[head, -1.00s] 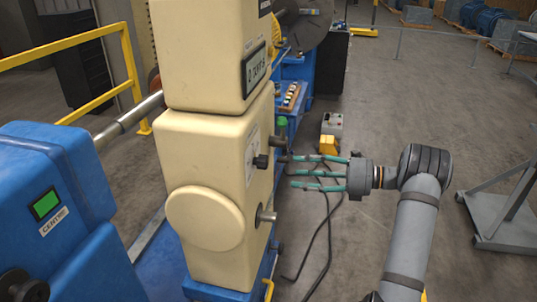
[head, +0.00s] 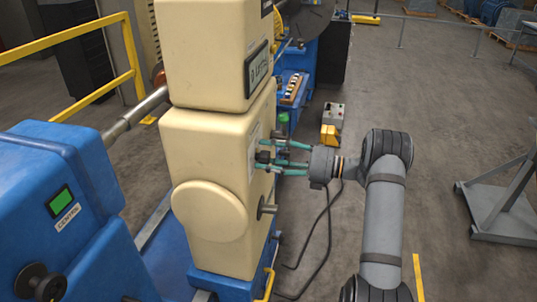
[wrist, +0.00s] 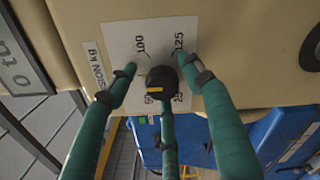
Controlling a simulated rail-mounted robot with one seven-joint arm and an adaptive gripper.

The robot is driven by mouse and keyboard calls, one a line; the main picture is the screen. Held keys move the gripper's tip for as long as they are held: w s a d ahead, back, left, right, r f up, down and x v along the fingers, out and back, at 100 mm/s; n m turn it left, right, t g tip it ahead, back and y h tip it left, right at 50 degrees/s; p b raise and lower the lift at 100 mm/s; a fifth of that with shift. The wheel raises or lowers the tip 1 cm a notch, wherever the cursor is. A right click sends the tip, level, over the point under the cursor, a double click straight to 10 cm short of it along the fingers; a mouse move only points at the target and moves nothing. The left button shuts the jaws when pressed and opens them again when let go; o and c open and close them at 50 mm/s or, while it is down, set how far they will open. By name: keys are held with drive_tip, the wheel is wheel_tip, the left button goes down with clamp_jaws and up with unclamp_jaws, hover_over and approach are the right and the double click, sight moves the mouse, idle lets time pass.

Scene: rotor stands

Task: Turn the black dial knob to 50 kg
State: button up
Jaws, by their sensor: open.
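The black dial knob (wrist: 162,78) sits on a white scale plate (wrist: 118,38) on the cream housing (head: 215,140). A yellow mark shows on the knob's lower left edge in the wrist view. Around it I read 100, 125 and 25, and a partly hidden number starting with 5 at lower left. In the head view the knob (head: 263,157) is small and dark. My gripper (head: 282,158) has three teal fingers, open around the knob. In the wrist view its fingertips (wrist: 158,72) lie left, right and below the knob; I cannot tell whether they touch it.
A digital display (head: 257,70) is above. A blue machine (head: 60,190) with a green button stands at left. A grey stand (head: 505,205) is at right. Open floor lies between.

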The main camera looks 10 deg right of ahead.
drive_tip(key=c, duration=0.3)
drive_tip(key=c, duration=0.7)
drive_tip(key=shift+c, duration=0.6)
drive_tip(key=shift+d+b, duration=0.1)
drive_tip(key=shift+b, duration=0.25)
drive_tip(key=n+b, duration=0.2)
drive_tip(key=b, duration=0.1)
drive_tip(key=shift+f+n, duration=0.15)
drive_tip(key=shift+n, duration=0.25)
drive_tip(key=n+b, duration=0.3)
drive_tip(key=b, duration=0.1)
drive_tip(key=shift+n+b, duration=0.3)
drive_tip(key=shift+b, duration=0.05)
drive_tip(key=n+b, duration=0.3)
drive_tip(key=b, duration=0.1)
drive_tip(key=shift+r+n+b, duration=0.3)
drive_tip(key=shift+n+b, duration=0.9)
drive_tip(key=shift+b, duration=0.05)
drive_tip(key=shift+s+r, duration=0.1)
